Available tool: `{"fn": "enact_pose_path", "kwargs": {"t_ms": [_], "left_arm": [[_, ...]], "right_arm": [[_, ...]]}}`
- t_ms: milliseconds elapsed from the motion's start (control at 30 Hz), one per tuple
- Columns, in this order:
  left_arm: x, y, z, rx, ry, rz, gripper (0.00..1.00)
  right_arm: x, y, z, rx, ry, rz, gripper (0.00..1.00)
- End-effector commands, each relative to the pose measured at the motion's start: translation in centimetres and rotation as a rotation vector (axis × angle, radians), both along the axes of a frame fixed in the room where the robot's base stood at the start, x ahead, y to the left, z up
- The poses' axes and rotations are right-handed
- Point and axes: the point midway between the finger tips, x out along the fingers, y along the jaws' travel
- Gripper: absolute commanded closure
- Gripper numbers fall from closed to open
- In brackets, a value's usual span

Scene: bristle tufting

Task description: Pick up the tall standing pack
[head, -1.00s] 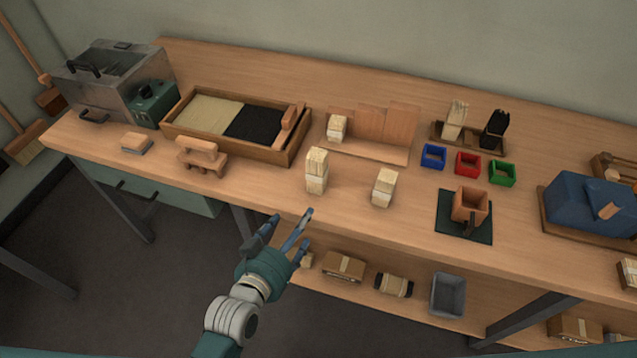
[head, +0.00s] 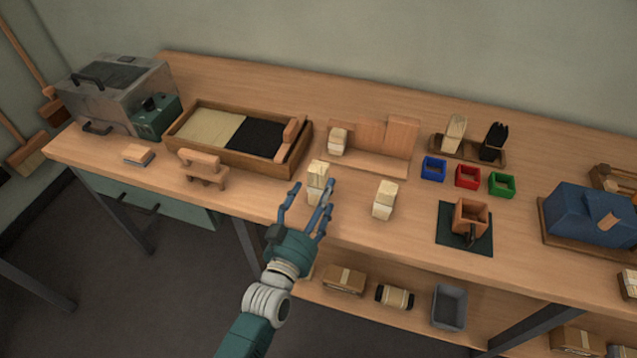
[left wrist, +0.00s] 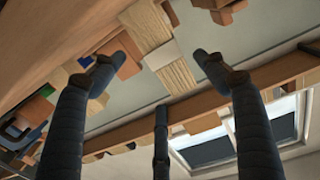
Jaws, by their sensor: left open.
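The tall standing pack (head: 317,176) is a cream bristle block with a pale band, upright near the front edge of the bench. My left gripper (head: 311,188) is open at its near side, with blue fingers spread to either side of it in the head view. In the left wrist view the pack (left wrist: 172,70) shows between the open fingers, with its pale band facing me. I cannot tell whether any finger touches it. The lower part of the pack is partly hidden by the fingers in the head view. My right gripper is not in view.
A second, shorter-looking pack (head: 384,200) stands to the right. A wooden stand (head: 375,160) with a small pack is behind. A wooden brush-like block (head: 202,168) is to the left, and a bristle tray (head: 215,154) behind that. A green mat (head: 450,238) lies further right.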

Motion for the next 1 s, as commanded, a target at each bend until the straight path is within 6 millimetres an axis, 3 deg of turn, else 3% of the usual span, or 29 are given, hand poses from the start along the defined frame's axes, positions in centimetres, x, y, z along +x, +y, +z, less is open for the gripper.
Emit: {"fn": "enact_pose_path", "kwargs": {"t_ms": [367,667,933,1000], "left_arm": [[4.7,-1.1,0.1,-0.001,-0.001,0.0,0.27],[5.1,-1.3,-0.1,-0.001,0.001,0.0,0.27],[5.1,-1.3,-0.1,0.0,0.001,0.0,0.78],[5.1,-1.3,0.0,0.0,0.0,0.0,0.79]], "right_arm": [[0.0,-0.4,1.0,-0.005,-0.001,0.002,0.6],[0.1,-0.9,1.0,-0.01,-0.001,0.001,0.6],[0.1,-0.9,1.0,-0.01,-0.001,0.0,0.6],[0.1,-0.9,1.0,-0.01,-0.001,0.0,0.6]]}}
